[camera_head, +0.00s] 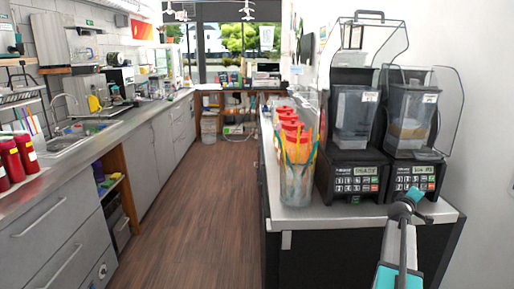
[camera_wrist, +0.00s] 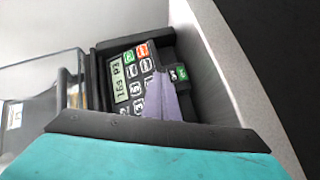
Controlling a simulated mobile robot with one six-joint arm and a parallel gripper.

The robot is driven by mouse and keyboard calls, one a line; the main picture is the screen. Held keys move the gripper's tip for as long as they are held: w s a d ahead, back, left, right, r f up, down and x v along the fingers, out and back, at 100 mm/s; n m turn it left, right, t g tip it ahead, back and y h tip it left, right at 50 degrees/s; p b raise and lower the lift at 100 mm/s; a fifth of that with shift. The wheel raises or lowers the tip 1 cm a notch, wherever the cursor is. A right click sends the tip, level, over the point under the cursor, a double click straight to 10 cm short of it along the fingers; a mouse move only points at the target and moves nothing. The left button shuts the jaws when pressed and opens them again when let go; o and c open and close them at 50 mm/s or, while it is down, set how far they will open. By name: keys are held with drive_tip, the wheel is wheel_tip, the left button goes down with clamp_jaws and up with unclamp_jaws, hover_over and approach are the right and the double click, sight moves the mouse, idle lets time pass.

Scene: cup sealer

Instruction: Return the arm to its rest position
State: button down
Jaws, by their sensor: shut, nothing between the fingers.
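My arm comes up from the lower right of the head view, with grey links and teal parts. My gripper (camera_head: 410,203) is shut and empty, in front of the right blender's keypad base (camera_head: 418,180). In the wrist view, the same keypad base (camera_wrist: 128,82) appears turned on its side, with a lit green display and white, green and red keys. A dark-edged teal part of mine fills the bottom of that view. A grey-purple pointed shape covers some keys. I cannot tell whether my gripper touches the panel.
The left blender (camera_head: 354,130) stands close beside the right one, both under clear covers. A clear container of colored sticks (camera_head: 298,182) and red-topped cups (camera_head: 290,125) stand left of them on the counter (camera_head: 330,215). The wooden floor aisle (camera_head: 200,200) is clear.

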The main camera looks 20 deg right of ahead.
drive_tip(key=s+a+f+m+g+y, duration=0.1)
drive_tip(key=a+f+m+g, duration=0.25)
drive_tip(key=a, duration=0.55)
drive_tip(key=s+a+f+m+g+y, duration=0.1)
drive_tip(key=a+f+m+g, duration=0.3)
drive_tip(key=a, duration=0.4)
drive_tip(key=s+a+f+n+y, duration=0.2)
drive_tip(key=a+f+y, duration=0.1)
drive_tip(key=a+f, duration=1.25)
drive_tip(key=s+a+f+n+y, duration=0.2)
drive_tip(key=a+f+y, duration=0.2)
drive_tip(key=a+f, duration=1.15)
drive_tip(key=s+a+f+n+g+y+b, duration=0.2)
drive_tip(key=s+a+f+g+y, duration=0.3)
drive_tip(key=s+a+f, duration=1.6)
drive_tip(key=s+a, duration=0.3)
drive_tip(key=s, duration=0.1)
drive_tip(key=shift+s+a+f+b, duration=0.15)
drive_tip(key=shift+s+f+b, duration=0.1)
drive_tip(key=shift+b, duration=0.1)
drive_tip(key=shift+r, duration=0.1)
